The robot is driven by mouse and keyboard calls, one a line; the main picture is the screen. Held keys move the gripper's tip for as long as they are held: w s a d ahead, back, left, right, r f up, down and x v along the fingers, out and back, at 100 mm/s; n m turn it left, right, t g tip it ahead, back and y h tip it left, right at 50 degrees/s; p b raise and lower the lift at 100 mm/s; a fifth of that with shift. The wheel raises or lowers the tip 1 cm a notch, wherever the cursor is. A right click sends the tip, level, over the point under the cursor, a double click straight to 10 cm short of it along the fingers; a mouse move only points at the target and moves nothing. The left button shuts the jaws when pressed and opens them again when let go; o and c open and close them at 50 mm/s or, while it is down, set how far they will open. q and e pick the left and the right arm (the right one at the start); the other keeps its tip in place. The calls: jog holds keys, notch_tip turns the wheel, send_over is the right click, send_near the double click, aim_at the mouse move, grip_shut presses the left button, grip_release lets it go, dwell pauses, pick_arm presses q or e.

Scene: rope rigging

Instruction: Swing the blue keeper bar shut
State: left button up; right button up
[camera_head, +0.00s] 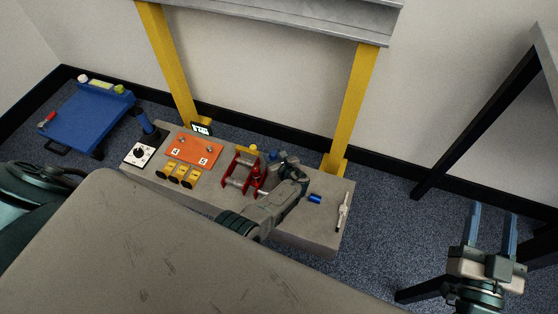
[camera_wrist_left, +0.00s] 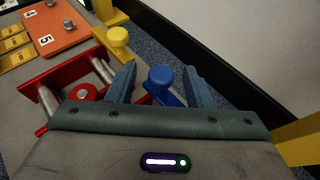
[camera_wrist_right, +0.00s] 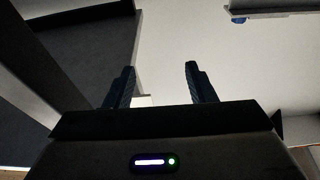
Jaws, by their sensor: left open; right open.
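The blue keeper bar shows in the left wrist view as a blue knob (camera_wrist_left: 161,78) on a blue arm. The rest of the bar is hidden by my gripper. The knob stands between the two fingers of my left gripper (camera_wrist_left: 158,74), which is open; I cannot tell whether they touch it. A red frame (camera_wrist_left: 68,70) with metal rods lies just left of the gripper, with a yellow knob (camera_wrist_left: 118,36) behind. In the head view, my left gripper (camera_head: 278,158) is over the right side of this frame. My right gripper (camera_head: 492,211) is open and empty, off to the right.
The grey bench (camera_head: 322,228) carries an orange numbered plate (camera_head: 194,150), yellow blocks (camera_head: 178,174), a blue cylinder (camera_head: 314,199) and a white tool (camera_head: 343,212). Yellow posts (camera_head: 352,105) stand behind it. A blue cart (camera_head: 85,118) is at left.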

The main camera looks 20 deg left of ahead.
pick_arm(q)
jog(key=p+v, duration=0.1)
jog(key=v, duration=0.2)
jog(key=shift+r+p, duration=0.1)
jog(key=shift+p, duration=0.25)
jog(key=p+v, duration=0.3)
jog(key=v, duration=0.4)
jog(key=shift+s+d+p, duration=0.2)
jog(key=shift+p, duration=0.1)
pick_arm(e)
jog(key=s+f+g, duration=1)
jog(key=f+g, duration=0.2)
jog(key=f, duration=0.2)
jog(key=shift+a+f+g, duration=0.3)
pick_arm(q)
jog(key=shift+r, duration=0.1)
